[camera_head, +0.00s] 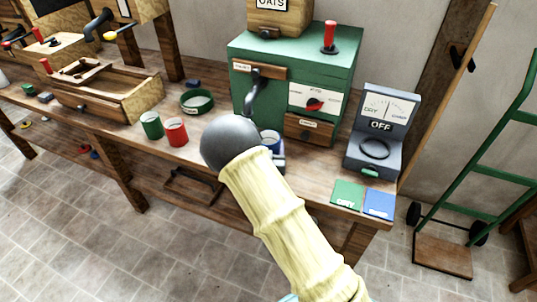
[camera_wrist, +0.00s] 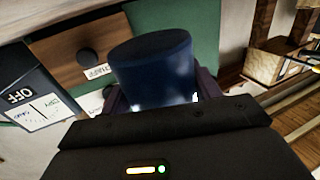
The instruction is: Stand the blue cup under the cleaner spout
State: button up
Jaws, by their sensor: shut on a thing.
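The blue cup (camera_wrist: 153,70) is between the two dark fingers of my gripper (camera_wrist: 160,92) in the wrist view, and the gripper is shut on it. In the head view part of the cup (camera_head: 270,138) shows just right of my arm's dark round joint, in front of the green machine (camera_head: 290,70). My arm hides most of the gripper there. The green machine carries an OATS hopper (camera_head: 279,16) and a dark curved part (camera_head: 255,92) on its front. I cannot tell whether that part is the spout, or how the cup lies under it.
A green cup (camera_head: 151,125) and a red cup (camera_head: 176,132) stand left on the bench. A green ring-shaped dish (camera_head: 196,101) is behind them. A grey meter reading OFF (camera_head: 381,128) stands right, with green (camera_head: 347,195) and blue (camera_head: 379,204) cards in front.

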jog(key=shift+f, duration=1.75)
jog(key=shift+f, duration=0.1)
jog(key=shift+f, duration=0.15)
jog(key=o, duration=1.1)
jog(key=shift+r, duration=0.25)
jog(key=s+b, duration=0.1)
jog(key=s, duration=1.1)
jog(key=shift+a, duration=0.25)
